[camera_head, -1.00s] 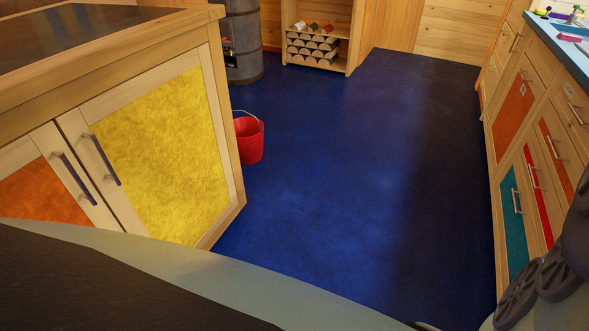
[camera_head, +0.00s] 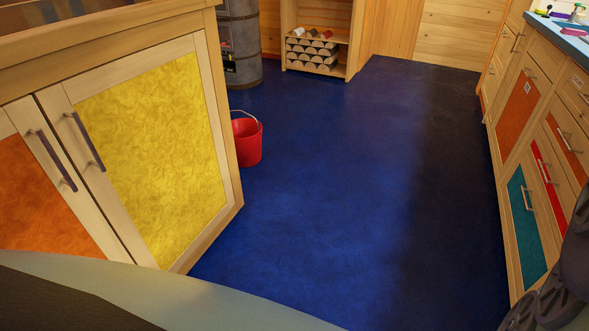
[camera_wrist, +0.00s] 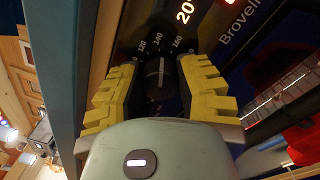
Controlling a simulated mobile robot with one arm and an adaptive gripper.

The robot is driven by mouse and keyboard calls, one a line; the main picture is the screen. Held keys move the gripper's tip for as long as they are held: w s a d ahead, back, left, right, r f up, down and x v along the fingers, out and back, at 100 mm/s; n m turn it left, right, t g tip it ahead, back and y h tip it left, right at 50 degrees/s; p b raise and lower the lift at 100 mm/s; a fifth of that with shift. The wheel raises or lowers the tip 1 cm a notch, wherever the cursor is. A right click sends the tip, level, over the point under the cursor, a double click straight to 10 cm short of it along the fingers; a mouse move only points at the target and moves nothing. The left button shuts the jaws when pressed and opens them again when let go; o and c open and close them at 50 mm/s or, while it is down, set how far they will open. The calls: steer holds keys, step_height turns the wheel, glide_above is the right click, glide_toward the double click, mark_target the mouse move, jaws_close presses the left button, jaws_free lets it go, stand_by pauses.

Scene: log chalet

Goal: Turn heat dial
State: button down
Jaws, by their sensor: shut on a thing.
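The heat dial (camera_wrist: 158,76) is a dark round knob with a pale pointer line, in the upper middle of the wrist view. Numbers such as 120, 140 and 160 ring it on a dark control panel (camera_wrist: 205,45). My gripper (camera_wrist: 157,70), with dark fingers and stepped yellow outer pads, is shut on the dial, one finger on each side. The fingers hide parts of the dial's sides and some scale marks. The head view shows neither dial nor gripper.
The panel carries a bright "20°" display (camera_wrist: 186,11). In the head view, a yellow-fronted cabinet (camera_head: 155,150) stands close at left, with a red bucket (camera_head: 247,142) beyond it. Drawers (camera_head: 525,215) line the right. The blue floor (camera_head: 330,200) between is largely clear.

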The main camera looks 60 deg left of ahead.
steer(key=m+b, duration=0.2)
steer(key=m, duration=0.1)
steer(key=shift+f, duration=0.2)
steer(key=shift+r, duration=0.25)
stand_by(1.0)
steer(key=c, duration=0.6)
jaws_free()
steer(key=shift+f, duration=0.1)
steer(key=v, duration=1.2)
steer(key=shift+o, duration=0.2)
